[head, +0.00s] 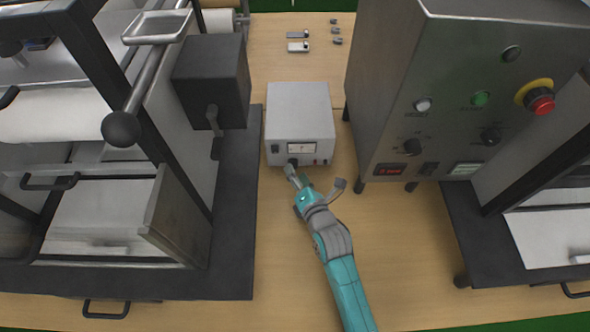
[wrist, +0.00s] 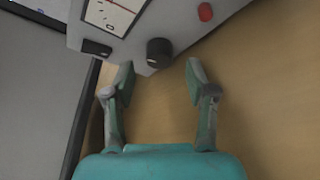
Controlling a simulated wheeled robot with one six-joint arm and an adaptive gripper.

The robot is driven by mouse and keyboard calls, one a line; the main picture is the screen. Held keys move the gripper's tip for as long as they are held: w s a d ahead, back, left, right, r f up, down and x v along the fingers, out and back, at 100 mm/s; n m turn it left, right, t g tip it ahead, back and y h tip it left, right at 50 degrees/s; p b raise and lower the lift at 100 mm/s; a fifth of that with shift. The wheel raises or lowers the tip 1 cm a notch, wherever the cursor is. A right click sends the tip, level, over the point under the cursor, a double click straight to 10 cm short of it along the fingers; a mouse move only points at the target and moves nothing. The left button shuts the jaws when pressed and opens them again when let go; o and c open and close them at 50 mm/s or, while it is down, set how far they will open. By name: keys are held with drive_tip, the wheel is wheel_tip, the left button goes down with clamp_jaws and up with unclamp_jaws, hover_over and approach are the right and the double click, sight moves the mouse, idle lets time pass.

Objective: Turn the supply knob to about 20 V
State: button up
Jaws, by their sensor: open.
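The power supply is a light grey box (head: 299,112) on the wooden table, with its front panel facing my arm. Its panel carries a white meter (wrist: 112,14), which is cut off at the top in the wrist view; I cannot read its value. The supply knob (wrist: 159,52) is a black round knob below the meter. My gripper (wrist: 158,75) is open and empty, with its fingertips just short of the knob and one to each side of it.
A black rocker switch (wrist: 96,48) and a red terminal (wrist: 205,12) flank the knob. A tall grey control cabinet (head: 390,75) stands to the right and a black-framed machine (head: 235,230) to the left. Small metal parts (head: 298,47) lie behind the supply. The table in front is clear.

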drive_tip(key=v, duration=0.9)
drive_tip(key=shift+s+d+r, duration=0.1)
drive_tip(key=shift+s+d, duration=0.05)
drive_tip(key=shift+s, duration=0.05)
drive_tip(key=shift+w, duration=0.1)
